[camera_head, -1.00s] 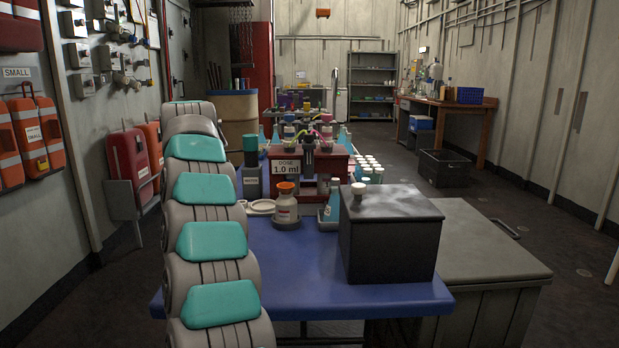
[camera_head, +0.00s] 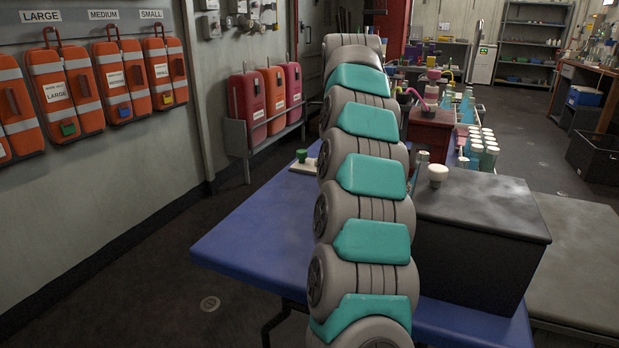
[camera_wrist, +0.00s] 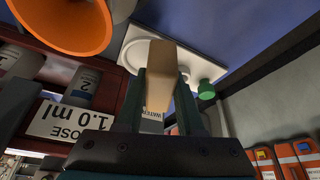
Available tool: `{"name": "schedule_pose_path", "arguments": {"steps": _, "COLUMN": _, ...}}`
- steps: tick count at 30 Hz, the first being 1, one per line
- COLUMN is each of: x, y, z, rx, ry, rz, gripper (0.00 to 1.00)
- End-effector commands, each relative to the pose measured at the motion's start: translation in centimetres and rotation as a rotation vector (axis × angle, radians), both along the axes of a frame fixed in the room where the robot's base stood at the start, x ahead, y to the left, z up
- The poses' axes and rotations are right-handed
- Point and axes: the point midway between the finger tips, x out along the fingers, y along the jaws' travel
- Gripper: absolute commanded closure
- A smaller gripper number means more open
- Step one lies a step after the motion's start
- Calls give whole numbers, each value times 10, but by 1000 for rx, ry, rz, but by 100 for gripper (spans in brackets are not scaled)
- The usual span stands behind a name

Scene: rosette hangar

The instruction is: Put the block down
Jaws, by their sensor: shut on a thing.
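In the wrist view my gripper (camera_wrist: 160,74) is shut on a tan block (camera_wrist: 161,88), held between its two dark fingers. Behind the block is a white plate (camera_wrist: 190,60) on the blue table, with a round white ring and a green knob (camera_wrist: 207,90). I cannot tell whether the block touches the plate. In the head view my arm hides the gripper and block; part of the white plate (camera_head: 301,168) with the green knob (camera_head: 302,155) shows left of the arm.
A dark box (camera_head: 475,240) stands on the blue table (camera_head: 265,230) right of my arm. The table's left part is clear.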

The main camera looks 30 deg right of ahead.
Motion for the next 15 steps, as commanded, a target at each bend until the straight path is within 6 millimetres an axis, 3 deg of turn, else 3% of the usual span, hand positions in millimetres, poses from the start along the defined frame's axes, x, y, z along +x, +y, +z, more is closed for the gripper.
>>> {"name": "schedule_pose_path", "arguments": {"steps": 15, "x": -23, "y": 77, "z": -7, "rx": 0, "ry": 2, "rz": 5, "gripper": 100}}
